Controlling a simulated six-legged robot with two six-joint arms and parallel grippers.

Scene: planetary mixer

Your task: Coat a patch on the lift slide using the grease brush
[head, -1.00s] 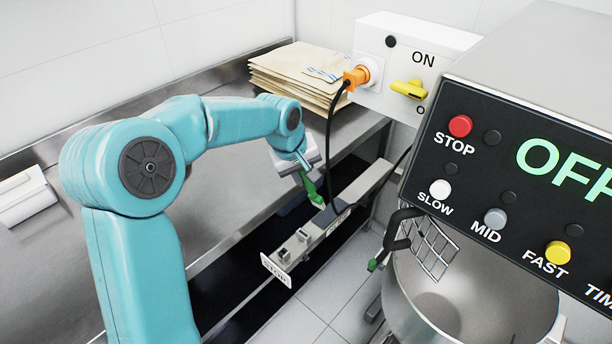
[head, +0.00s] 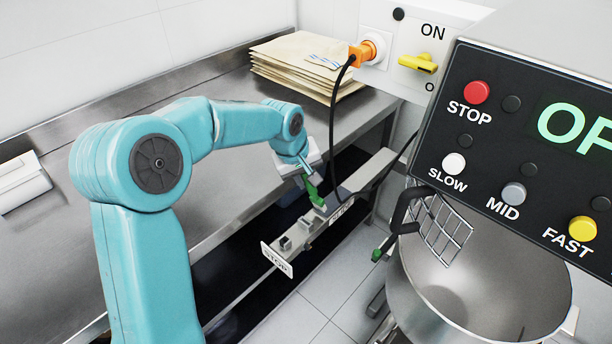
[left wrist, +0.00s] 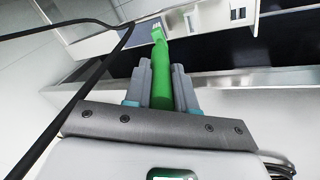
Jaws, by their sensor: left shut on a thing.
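I cannot tell for certain which part is the lift slide. My right gripper is out of view.
The mixer's control panel (head: 520,150) and steel bowl (head: 470,300) fill the right side. A wire guard (head: 442,232) stands at the bowl. A black cable (head: 333,120) hangs close beside the brush. Paper sacks (head: 300,62) lie on the steel counter (head: 235,130).

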